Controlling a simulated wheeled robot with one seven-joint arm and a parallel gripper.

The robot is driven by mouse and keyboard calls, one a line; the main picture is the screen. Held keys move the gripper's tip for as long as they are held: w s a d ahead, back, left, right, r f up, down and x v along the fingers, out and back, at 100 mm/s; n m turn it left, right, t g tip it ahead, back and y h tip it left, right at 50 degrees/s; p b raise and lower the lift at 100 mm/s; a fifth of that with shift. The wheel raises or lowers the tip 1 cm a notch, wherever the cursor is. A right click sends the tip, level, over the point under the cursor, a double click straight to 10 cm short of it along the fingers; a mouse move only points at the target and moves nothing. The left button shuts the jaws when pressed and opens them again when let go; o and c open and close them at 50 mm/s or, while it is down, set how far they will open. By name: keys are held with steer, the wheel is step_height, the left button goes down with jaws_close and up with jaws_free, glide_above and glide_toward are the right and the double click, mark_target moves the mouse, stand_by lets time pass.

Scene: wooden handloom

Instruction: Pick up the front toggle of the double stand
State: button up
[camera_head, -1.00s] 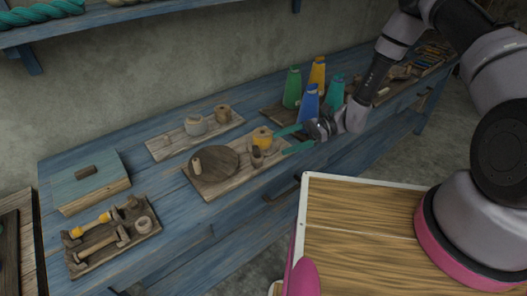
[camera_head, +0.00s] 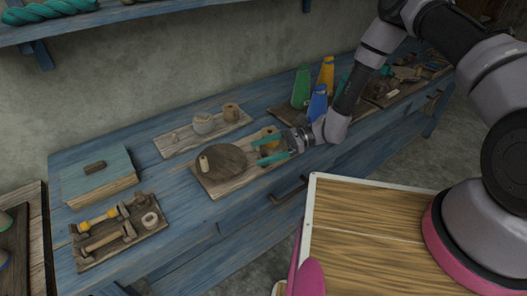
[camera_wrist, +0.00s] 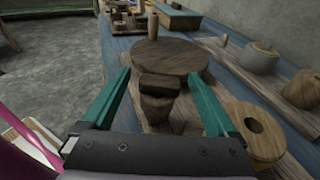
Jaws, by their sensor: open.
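A dark wooden stand (camera_head: 90,262) at the lower left of the bench looks like the double stand. It holds two lying spindle-like pieces: a plain wooden front one (camera_head: 103,241) and a rear one (camera_head: 98,219) with yellow winding. My gripper (camera_head: 258,152) is open and empty, well to the right of this stand, over the board with the round disc. In the wrist view, its teal fingers (camera_wrist: 158,75) appear on both sides of a dark-topped wooden piece (camera_wrist: 158,100); I cannot tell how far above it they are.
A board (camera_head: 215,192) bears a round disc (camera_head: 225,160) with a small peg and a yellow-and-wood spool (camera_wrist: 255,132). A blue-topped box (camera_head: 93,178) stands behind the stand. Coloured bottles (camera_head: 318,103) stand right. Bare blue bench lies between stand and disc board.

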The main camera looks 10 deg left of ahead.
jaws_close()
steer(key=shift+r, duration=0.15)
